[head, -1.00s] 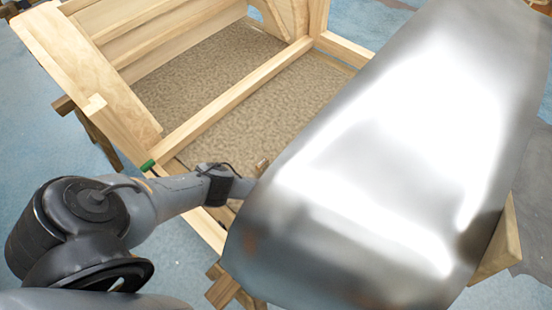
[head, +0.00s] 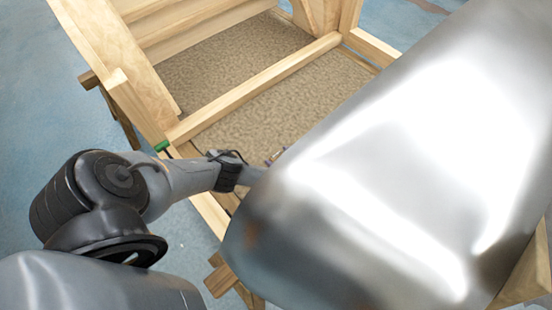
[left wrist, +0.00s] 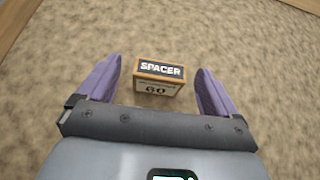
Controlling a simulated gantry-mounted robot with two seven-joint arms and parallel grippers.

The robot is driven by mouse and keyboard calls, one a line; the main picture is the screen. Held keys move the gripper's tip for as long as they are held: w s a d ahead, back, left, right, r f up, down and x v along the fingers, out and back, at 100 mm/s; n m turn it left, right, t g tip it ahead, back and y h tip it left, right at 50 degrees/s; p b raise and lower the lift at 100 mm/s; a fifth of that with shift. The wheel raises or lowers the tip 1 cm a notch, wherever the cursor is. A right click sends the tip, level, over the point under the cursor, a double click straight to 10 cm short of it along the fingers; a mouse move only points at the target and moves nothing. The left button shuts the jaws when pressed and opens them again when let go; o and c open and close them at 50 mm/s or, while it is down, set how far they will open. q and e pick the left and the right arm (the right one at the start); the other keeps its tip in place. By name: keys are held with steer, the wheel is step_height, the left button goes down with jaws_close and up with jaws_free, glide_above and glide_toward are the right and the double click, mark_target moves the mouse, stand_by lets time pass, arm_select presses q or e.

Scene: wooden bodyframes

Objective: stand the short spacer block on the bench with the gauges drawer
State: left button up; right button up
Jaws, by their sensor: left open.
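The spacer block (left wrist: 160,76), a small tan box with a dark label reading "SPACER" and the number 60 on its front, sits on the speckled brown floor panel in the left wrist view. My left gripper (left wrist: 159,66) is open, with one purple finger on each side of the block and a gap on both sides. I cannot make out the block there. My right gripper, the bench and the gauges drawer are not in view.
A wooden frame (head: 255,90) with rails and side boards surrounds the brown panel (head: 240,55). A large shiny metal surface (head: 400,160) hides the right side of the head view. A small green piece (head: 162,145) sits at a rail's near end. Blue floor (head: 45,100) is clear at left.

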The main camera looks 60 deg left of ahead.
arm_select(q)
steer(key=shift+x, duration=1.2)
steer(key=c, duration=1.1)
steer(key=shift+c, duration=0.2)
steer(key=shift+r, duration=0.15)
